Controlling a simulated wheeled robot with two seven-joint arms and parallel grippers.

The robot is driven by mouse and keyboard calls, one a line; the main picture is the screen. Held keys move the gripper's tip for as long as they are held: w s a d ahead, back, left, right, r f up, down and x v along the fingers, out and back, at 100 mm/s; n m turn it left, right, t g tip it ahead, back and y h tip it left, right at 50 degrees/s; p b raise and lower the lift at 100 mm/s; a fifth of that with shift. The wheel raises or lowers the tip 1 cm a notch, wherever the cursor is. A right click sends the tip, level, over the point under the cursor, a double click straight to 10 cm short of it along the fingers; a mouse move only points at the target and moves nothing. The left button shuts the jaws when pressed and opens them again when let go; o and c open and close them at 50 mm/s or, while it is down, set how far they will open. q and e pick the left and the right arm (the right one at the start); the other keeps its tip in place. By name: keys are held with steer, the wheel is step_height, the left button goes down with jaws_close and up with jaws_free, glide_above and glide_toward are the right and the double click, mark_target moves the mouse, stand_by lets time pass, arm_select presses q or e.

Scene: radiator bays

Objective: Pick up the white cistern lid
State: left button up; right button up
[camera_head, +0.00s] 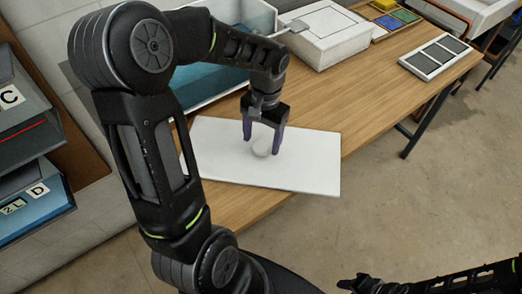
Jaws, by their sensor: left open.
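The white cistern lid (315,165) is a flat white slab lying on the wooden table, its near right corner by the table's front edge. A small round pale knob (262,148) stands on its top. My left gripper (262,139) points down over the lid with its two purple-tipped fingers apart, one on each side of the knob. I cannot tell whether the fingertips touch the lid or the knob. My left arm hides part of the lid's left end. My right gripper (352,283) is at the bottom edge, dark and partly cut off, away from the lid.
A teal-and-white open basin (210,88) stands behind the lid, partly hidden by my arm. A white box (328,38) is at the back. A framed grey panel (436,56) lies on the right. Labelled binders (25,125) are at left. The table between lid and panel is clear.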

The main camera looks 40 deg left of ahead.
arm_select(q)
steer(key=shift+s+f, duration=0.1)
steer(key=shift+f, duration=0.55)
steer(key=shift+c, duration=0.3)
jaws_close()
stand_by(0.4)
